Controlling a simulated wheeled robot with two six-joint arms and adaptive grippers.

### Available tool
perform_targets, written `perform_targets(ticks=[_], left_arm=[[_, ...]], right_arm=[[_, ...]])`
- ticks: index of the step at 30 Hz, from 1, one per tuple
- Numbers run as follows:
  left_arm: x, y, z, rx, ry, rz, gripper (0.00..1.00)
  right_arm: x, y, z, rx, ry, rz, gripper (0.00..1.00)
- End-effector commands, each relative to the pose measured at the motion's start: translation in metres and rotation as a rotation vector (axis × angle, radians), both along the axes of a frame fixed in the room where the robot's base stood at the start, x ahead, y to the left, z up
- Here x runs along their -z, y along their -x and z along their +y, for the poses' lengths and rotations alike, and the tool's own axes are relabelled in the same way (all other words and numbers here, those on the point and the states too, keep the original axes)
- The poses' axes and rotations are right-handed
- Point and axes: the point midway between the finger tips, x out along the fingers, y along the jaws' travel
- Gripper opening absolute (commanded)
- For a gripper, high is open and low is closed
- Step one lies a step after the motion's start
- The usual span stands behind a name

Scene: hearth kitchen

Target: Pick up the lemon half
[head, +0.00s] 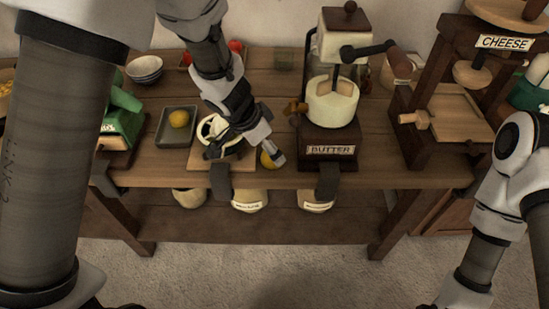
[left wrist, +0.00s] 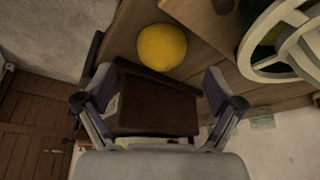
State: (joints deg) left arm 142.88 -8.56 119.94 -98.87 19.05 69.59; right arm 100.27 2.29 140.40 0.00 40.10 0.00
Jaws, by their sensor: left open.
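The lemon half (head: 267,160) is a small yellow piece on the wooden table, just left of the butter machine in the head view. My left gripper partly covers it there. In the left wrist view the yellow lemon half (left wrist: 162,46) shows whole as a rounded shape, beyond the fingers and not touching them. My left gripper (head: 274,150) is low over the table beside it. Its fingers (left wrist: 160,97) are spread apart with nothing held between them. My right arm shows at the right edge of the head view, but its gripper is out of view.
The butter machine (head: 330,138) stands close on the right. A white-rimmed round device (head: 215,128) sits on a wooden board (head: 240,166) under my left arm. A grey tray (head: 162,135) with another yellow fruit (head: 179,118) lies left. A cheese press (head: 455,115) stands far right.

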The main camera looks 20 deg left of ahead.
Motion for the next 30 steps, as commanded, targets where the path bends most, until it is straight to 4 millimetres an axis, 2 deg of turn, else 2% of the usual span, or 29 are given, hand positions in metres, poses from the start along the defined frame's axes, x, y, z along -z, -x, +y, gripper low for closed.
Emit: perform_targets(ticks=[1, 4, 12, 14, 15, 18, 30], left_arm=[[0.016, -0.003, -0.002, 0.001, -0.001, 0.001, 0.93], [0.033, -0.009, -0.007, 0.000, -0.001, 0.002, 0.93], [0.035, -0.012, -0.009, -0.001, 0.000, 0.000, 0.93], [0.035, -0.012, -0.009, -0.001, 0.000, 0.000, 0.71], [0.035, -0.011, -0.009, -0.001, 0.001, 0.001, 0.57], [0.035, -0.011, -0.009, -0.001, 0.000, 0.002, 0.26], [0.032, -0.011, -0.009, -0.001, 0.000, 0.002, 0.26]], right_arm=[[0.013, 0.000, 0.000, 0.000, 0.000, 0.000, 0.92], [0.023, 0.000, 0.000, 0.000, 0.000, 0.000, 0.92], [0.022, 0.000, 0.000, 0.000, 0.000, -0.001, 0.92], [0.022, 0.000, 0.000, 0.000, 0.000, -0.001, 0.92], [0.022, 0.000, 0.000, 0.000, 0.000, 0.000, 0.92], [0.022, 0.000, 0.000, 0.000, 0.000, -0.001, 0.92], [0.019, 0.000, 0.000, 0.000, 0.000, 0.000, 0.92]])
